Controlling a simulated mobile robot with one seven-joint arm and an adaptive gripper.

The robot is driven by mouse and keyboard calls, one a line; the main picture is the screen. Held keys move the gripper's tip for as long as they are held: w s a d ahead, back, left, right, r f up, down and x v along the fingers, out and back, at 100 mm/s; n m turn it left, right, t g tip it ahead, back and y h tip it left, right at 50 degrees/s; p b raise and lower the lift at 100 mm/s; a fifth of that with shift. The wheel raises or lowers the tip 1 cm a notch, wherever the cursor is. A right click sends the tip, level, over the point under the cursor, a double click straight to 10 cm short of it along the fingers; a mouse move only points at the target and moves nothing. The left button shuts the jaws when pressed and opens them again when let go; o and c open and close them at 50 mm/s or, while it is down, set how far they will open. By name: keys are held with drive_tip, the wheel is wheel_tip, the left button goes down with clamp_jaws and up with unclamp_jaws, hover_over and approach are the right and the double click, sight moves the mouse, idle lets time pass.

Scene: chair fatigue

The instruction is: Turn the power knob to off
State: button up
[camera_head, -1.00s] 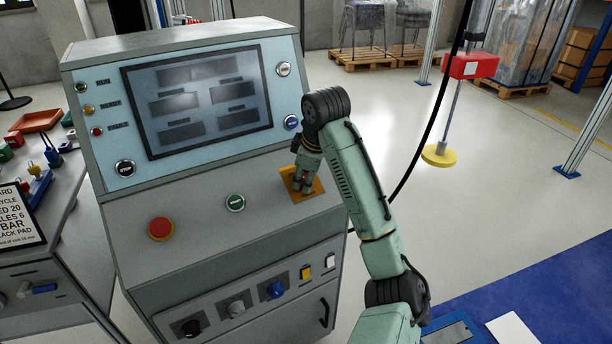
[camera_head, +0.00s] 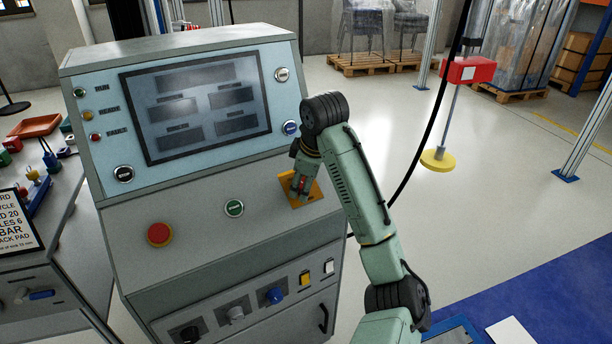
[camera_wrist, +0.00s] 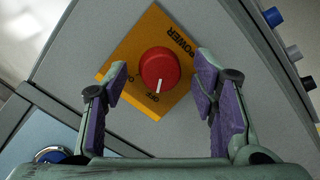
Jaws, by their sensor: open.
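The power knob (camera_wrist: 160,70) is a round red knob on an orange-yellow plate (camera_wrist: 152,28) printed POWER, with OFF below the knob in the wrist view. Its white mark points down, roughly toward the OFF print. My gripper (camera_wrist: 162,72) is open, with one purple-padded finger on each side of the knob and visible gaps between pads and knob. In the head view, my gripper (camera_head: 303,186) is over the plate (camera_head: 313,191) on the console's sloping panel and hides most of the knob.
On the console, a green button (camera_head: 234,208) and a red mushroom button (camera_head: 160,234) sit left of the plate. A screen (camera_head: 200,100) is above. A blue knob (camera_head: 274,295) and switches are on the lower front. Open floor lies right of the console.

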drive_tip(key=v, duration=1.2)
